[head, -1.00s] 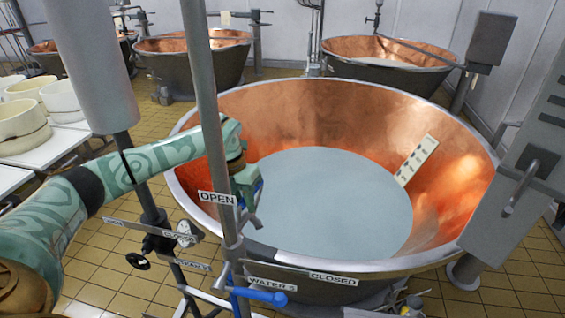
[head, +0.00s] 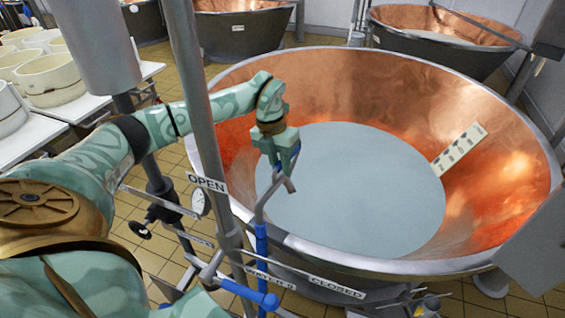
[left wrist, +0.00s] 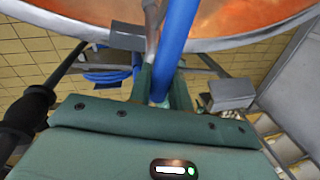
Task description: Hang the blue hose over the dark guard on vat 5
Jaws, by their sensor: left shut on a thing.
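My left gripper (head: 282,168) is at the near left of the large copper vat (head: 335,62), in front of its pale grey liquid. It is shut on the blue hose (head: 262,240), near a bent metal end piece. The hose hangs down from the gripper past the vat's near rim. In the left wrist view the blue hose (left wrist: 176,38) runs up from between the fingers (left wrist: 162,85), with the vat rim beyond. I cannot pick out the dark guard for certain. My right gripper is not in view.
An upright steel pipe (head: 205,120) with an OPEN sign stands left of my gripper. A blue-handled valve (head: 250,292) is below. A strip gauge (head: 458,150) leans on the vat's right inner wall. A grey box (head: 540,245) stands at the right.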

